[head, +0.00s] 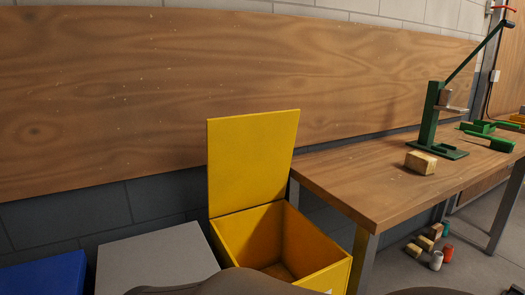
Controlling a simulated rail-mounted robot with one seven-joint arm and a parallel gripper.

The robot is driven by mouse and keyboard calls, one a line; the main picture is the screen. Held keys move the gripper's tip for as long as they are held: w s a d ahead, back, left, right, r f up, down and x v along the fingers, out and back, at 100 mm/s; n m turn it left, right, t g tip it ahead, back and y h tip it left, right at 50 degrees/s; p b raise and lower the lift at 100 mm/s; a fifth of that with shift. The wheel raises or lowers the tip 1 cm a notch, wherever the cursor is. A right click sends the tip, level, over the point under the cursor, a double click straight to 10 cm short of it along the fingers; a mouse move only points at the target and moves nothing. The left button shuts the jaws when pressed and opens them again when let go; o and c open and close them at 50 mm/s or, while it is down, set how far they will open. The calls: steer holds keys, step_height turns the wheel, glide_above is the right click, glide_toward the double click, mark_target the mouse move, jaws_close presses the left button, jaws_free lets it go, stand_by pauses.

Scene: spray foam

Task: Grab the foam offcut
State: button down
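A tan block with a yellowish top, which looks like the foam offcut (421,162), rests on the wooden workbench (345,184), near its front edge. It stands just left of the base of a green stand. Nothing touches it from above, and it is fully visible. My gripper is not in view. Dark rounded shapes along the bottom edge look like parts of my own body and cover the lower front of the yellow box.
An open yellow box (235,238) with its lid raised stands left of the bench, beside a grey box (150,262) and a blue box (45,274). The green stand (430,125) rises behind the block. Several small blocks and cans sit below the bench. The bench's left part is clear.

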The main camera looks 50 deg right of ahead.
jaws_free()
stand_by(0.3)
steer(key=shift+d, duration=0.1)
